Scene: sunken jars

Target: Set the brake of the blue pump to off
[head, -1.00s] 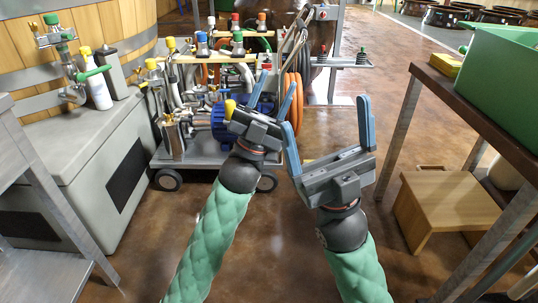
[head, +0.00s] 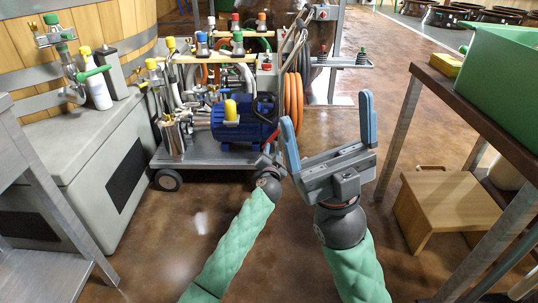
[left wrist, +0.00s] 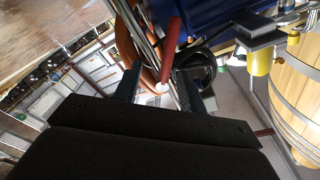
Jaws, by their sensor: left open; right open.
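The blue pump (head: 240,122) sits on a wheeled cart in the head view, with a yellow cap on top. A red lever (head: 271,137) shows at the pump's right end. In the left wrist view the red lever (left wrist: 172,38), with a white tip, stands out from beside the blue body (left wrist: 215,20). My left gripper (left wrist: 160,82) is open, a dark finger on either side of the lever's tip; I cannot tell if either touches it. In the head view its fingers are mostly hidden beyond my wrist. My right gripper (head: 327,112) is open and empty, right of the cart.
The cart (head: 205,150) carries pipes, valves and orange hoses (head: 293,100). A grey cabinet (head: 75,175) stands left, a wooden step stool (head: 445,205) and a table with a green crate (head: 505,80) right. The floor between is clear.

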